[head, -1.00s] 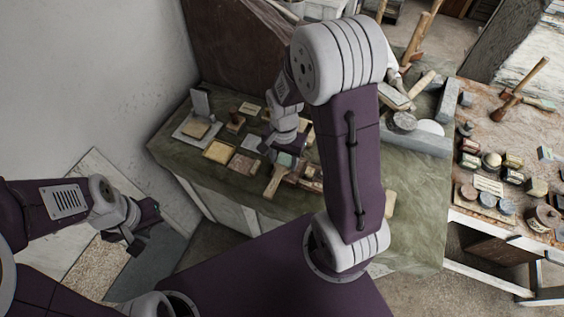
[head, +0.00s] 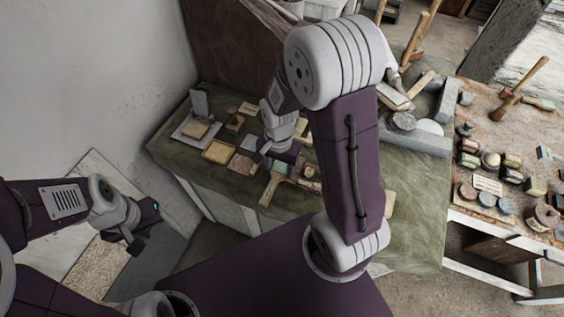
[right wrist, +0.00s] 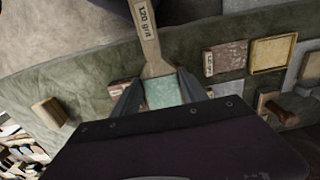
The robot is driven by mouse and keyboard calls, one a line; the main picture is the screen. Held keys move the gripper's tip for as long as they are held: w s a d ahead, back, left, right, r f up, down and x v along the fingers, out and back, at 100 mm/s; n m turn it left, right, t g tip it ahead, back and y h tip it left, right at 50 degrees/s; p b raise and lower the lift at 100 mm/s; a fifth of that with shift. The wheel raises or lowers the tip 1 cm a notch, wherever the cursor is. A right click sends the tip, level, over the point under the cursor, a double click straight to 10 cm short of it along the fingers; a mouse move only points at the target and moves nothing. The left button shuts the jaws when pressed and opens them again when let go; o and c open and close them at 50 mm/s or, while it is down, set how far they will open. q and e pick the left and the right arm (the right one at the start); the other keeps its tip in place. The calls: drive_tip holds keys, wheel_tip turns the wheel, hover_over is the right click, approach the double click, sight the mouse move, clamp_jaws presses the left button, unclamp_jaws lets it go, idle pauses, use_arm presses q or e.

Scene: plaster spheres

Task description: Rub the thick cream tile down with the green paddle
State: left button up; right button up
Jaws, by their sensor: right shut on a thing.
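The green paddle has a pale wooden handle marked "120 grit" and a green head (right wrist: 163,93), seen in the right wrist view. In the head view its handle (head: 270,188) points toward the bench's front edge. My right gripper (right wrist: 160,92) is shut on the paddle head, one finger on each side. In the head view my right gripper (head: 274,150) is low over the bench, partly hiding the head. A cream tile (head: 195,130), probably the thick one, lies on a grey board at the bench's left end, apart from the paddle. My left gripper (head: 143,226) is open and empty, left of the bench.
A yellowish framed tile (head: 219,151) and a brownish tile (head: 241,164) lie between the cream tile and my right gripper. A small wooden-handled stamp (head: 235,121) stands behind them. The second table (head: 520,130) at right is crowded with small blocks.

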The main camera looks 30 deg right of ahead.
drive_tip(key=shift+s+a, duration=0.25)
drive_tip(key=shift+s, duration=0.05)
drive_tip(key=shift+w+d+r+p, duration=0.7)
drive_tip(key=shift+d+p, duration=0.05)
drive_tip(key=shift+p, duration=0.15)
drive_tip(key=shift+w+d+f, duration=0.1)
drive_tip(key=shift+d, duration=0.05)
drive_tip(key=shift+r+p, duration=1.15)
drive_tip(key=shift+r, duration=0.15)
